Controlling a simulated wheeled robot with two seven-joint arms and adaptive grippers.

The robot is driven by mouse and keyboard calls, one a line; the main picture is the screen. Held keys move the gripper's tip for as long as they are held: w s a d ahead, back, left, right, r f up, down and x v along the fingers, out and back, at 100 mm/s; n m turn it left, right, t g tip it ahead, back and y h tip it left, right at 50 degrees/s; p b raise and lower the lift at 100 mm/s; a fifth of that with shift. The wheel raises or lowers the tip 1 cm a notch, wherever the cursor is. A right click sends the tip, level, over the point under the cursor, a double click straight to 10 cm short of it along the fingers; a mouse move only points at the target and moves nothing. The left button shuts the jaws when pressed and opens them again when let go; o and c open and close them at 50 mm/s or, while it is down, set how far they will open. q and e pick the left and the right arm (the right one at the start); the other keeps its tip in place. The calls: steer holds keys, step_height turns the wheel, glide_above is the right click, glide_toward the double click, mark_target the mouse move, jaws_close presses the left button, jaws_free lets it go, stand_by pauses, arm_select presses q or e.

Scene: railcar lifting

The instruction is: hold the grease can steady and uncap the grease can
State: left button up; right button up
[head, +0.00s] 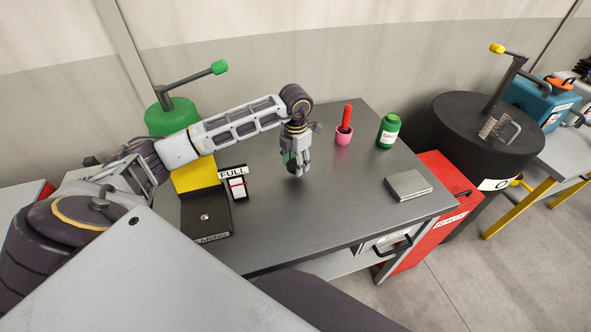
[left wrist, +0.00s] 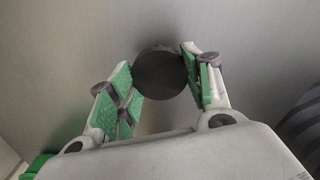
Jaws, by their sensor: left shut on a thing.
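The green grease can (head: 388,131) with a white label stands upright toward the back right of the grey table. My left gripper (head: 299,170) hangs over the middle of the table, pointing down, to the left of the can and apart from it. In the left wrist view, a dark round, cap-like disc (left wrist: 160,74) sits between the green-padded fingers of my left gripper (left wrist: 162,84), which is shut on it. The disc can hardly be made out in the head view. My right gripper is not in view.
A pink cup (head: 343,136) with a red-handled tool stands between my left gripper and the can. A flat grey box (head: 408,185) lies near the right edge. The table's front middle is clear.

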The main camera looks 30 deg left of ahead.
mark_target(295, 165)
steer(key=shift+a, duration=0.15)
arm_select(q)
steer(key=shift+f, duration=1.85)
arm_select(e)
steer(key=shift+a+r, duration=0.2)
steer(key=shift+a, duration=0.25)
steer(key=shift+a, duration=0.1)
arm_select(q)
steer(key=shift+f, duration=0.15)
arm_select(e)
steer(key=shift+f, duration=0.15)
arm_select(q)
steer(key=o, duration=0.8)
steer(key=shift+o, duration=1.6)
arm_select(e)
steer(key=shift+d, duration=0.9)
